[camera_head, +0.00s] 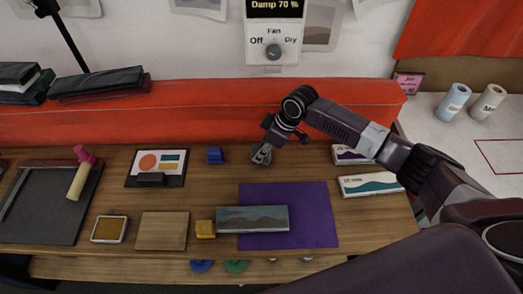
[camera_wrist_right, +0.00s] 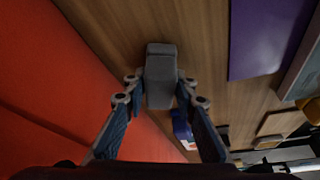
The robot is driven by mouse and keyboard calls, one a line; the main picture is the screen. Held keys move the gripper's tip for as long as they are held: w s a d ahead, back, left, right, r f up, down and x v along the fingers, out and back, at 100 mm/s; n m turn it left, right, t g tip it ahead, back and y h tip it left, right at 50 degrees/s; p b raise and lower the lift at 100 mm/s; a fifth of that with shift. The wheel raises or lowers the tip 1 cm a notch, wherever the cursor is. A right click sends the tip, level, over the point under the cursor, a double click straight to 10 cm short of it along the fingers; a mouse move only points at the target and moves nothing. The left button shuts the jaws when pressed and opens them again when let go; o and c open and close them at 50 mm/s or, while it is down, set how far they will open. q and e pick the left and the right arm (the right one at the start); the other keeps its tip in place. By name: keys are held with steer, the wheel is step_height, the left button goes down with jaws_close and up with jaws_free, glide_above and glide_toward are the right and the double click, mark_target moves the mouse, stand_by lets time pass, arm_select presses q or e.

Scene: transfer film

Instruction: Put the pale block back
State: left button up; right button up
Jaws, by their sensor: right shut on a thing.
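A pale grey block (camera_head: 261,154) is at the back middle of the wooden table, just in front of the red band. My right gripper (camera_head: 268,146) points down at it, its fingers shut on the block. In the right wrist view the block (camera_wrist_right: 160,80) sits between the fingertips of the gripper (camera_wrist_right: 160,88), with bare wood around it. I cannot tell whether the block touches the table. My left gripper is not in view.
A blue block (camera_head: 215,155) stands left of the grey one. A purple mat (camera_head: 310,220) lies in front, with a long picture box (camera_head: 252,219) and yellow block (camera_head: 205,229) nearby. Cartons (camera_head: 369,185) lie to the right. The wood between is clear.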

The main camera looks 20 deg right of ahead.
steer(key=shift+f, duration=0.1)
steer(key=o, duration=1.1)
steer(key=b+v, duration=0.2)
steer(key=v, duration=1)
steer(key=shift+r, duration=0.2)
